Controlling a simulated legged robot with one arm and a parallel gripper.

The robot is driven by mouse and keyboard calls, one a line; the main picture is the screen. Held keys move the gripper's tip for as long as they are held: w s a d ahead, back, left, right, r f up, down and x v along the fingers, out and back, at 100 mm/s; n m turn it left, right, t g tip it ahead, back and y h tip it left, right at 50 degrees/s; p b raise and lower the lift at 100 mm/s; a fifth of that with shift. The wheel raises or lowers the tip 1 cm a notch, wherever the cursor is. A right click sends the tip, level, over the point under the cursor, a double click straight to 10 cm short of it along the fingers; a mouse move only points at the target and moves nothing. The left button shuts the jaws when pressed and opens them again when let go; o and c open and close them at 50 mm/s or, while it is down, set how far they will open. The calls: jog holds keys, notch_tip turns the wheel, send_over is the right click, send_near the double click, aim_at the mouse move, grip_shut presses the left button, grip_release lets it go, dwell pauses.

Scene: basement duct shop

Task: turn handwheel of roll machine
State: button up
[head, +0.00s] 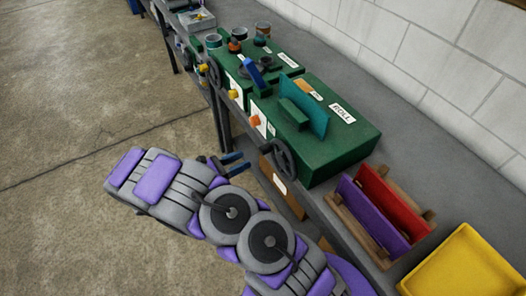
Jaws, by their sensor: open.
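The roll machine (341,143) is a green box on the grey bench with a white "ROLL" label and a teal plate standing on its top. Its handwheel (284,160) is dark and round, on the machine's front side near the right corner. My gripper (242,162) is open, its two dark blue fingers pointing right towards the handwheel. In the picture the fingers are a little left of the wheel and apart from it. Nothing shows between the fingers. My purple and grey arm lies across the lower left and middle.
A second green machine (288,62) with another handwheel stands beyond. A wooden rack (354,212) with purple and red plates and a yellow tray (465,268) are on the bench to the right. A brown panel (281,188) is below the bench edge. The floor at left is clear.

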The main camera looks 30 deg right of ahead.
aim_at(261, 152)
jog(key=d+b, duration=0.1)
jog(key=d, duration=0.8)
jog(key=shift+w+d+b, duration=0.1)
jog(key=shift+d+b, duration=0.3)
jog(key=shift+d, duration=0.15)
grip_shut()
